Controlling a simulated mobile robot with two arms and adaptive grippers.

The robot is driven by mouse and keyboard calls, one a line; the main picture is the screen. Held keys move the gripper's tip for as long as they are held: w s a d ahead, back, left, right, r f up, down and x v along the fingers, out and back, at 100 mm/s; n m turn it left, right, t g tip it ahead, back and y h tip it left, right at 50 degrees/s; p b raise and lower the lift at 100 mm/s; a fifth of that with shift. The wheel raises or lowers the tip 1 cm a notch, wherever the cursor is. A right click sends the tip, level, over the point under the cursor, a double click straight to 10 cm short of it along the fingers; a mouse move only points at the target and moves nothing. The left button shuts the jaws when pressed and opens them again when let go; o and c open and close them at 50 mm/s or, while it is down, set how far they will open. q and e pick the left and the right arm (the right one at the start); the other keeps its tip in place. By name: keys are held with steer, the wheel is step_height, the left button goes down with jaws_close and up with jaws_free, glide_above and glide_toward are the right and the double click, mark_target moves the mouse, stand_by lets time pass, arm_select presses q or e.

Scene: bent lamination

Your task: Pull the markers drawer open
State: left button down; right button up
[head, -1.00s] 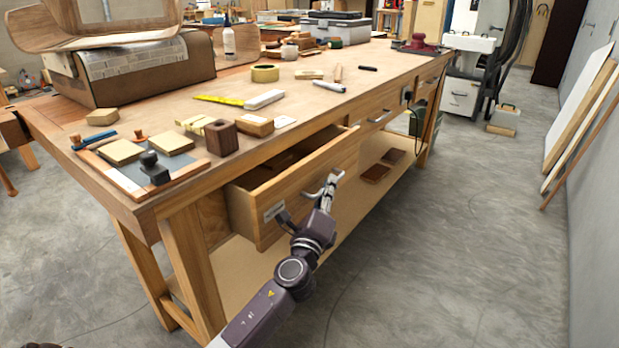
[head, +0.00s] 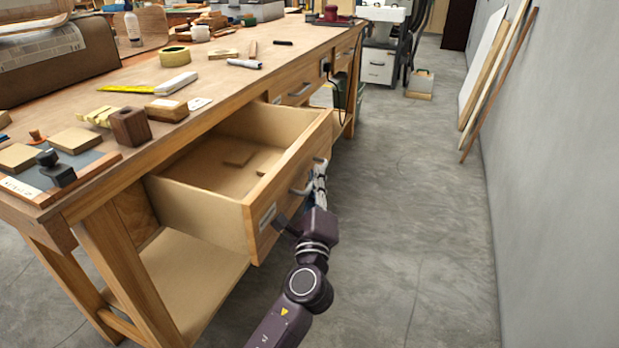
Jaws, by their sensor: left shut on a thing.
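The drawer (head: 222,205) nearest me in the wooden workbench stands well open, and its inside shows. Its front carries a grey metal handle (head: 301,189) and a small label (head: 267,218) too small to read. My left gripper (head: 314,190) is at the drawer front and shut on the handle; the arm partly hides the lower edge of the front. My right gripper is not in view.
The workbench top (head: 225,85) holds several wood blocks, yellow tape (head: 175,57) and a dark holder block (head: 130,127). Another shut drawer (head: 297,82) is farther along. The concrete floor (head: 410,200) to the right is clear up to the grey wall with leaning boards (head: 490,75).

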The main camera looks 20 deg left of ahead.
arm_select(q)
steer(key=shift+f, duration=0.1)
steer(key=c, duration=2.3)
jaws_free()
steer(key=shift+s, duration=0.1)
steer(key=v, duration=1.2)
